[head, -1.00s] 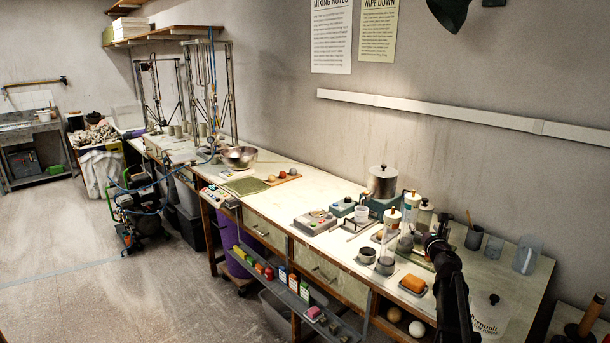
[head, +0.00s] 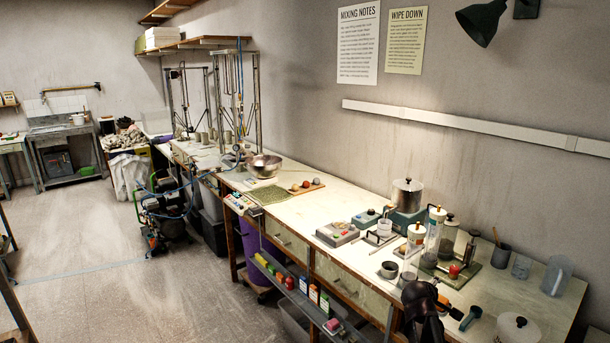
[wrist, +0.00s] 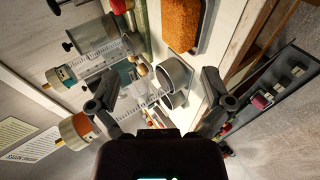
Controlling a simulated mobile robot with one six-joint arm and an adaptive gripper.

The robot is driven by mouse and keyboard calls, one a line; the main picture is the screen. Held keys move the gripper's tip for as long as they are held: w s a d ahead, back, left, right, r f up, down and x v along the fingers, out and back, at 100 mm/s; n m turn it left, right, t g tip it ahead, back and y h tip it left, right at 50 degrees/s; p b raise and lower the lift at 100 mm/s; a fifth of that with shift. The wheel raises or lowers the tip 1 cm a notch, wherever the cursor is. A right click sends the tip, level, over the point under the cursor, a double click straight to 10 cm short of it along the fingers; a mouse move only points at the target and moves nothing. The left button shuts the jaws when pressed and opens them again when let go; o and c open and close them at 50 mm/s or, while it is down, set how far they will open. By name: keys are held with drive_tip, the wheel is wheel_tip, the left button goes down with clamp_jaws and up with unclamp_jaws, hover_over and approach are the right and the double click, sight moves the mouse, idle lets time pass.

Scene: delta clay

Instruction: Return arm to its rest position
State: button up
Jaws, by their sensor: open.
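My gripper (wrist: 160,88) is open in the wrist view, with its two fingers spread wide and nothing between them. Its view is tilted, with the bench and its items beyond the fingers. A grey metal cup (wrist: 177,78) and an orange sponge (wrist: 182,25) on a dark tray show past the fingertips, apart from them. In the head view my dark arm (head: 422,308) is low at the bottom, over the bench's front edge. I cannot make out the fingertips there.
A clear beaker (head: 557,275) stands at the right end. The floor (head: 95,235) at left is largely open.

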drive_tip(key=s+a+f+m+g+y, duration=0.3)
drive_tip(key=s+a+m+g, duration=0.1)
drive_tip(key=s+a, duration=0.5)
drive_tip(key=s+a+f+m+g+y, duration=0.4)
drive_tip(key=s+a, duration=0.5)
drive_tip(key=a, duration=0.2)
drive_tip(key=shift+f+m+g+p, duration=0.3)
drive_tip(key=shift+g+p, duration=0.05)
drive_tip(key=shift+g, duration=0.05)
idle(0.5)
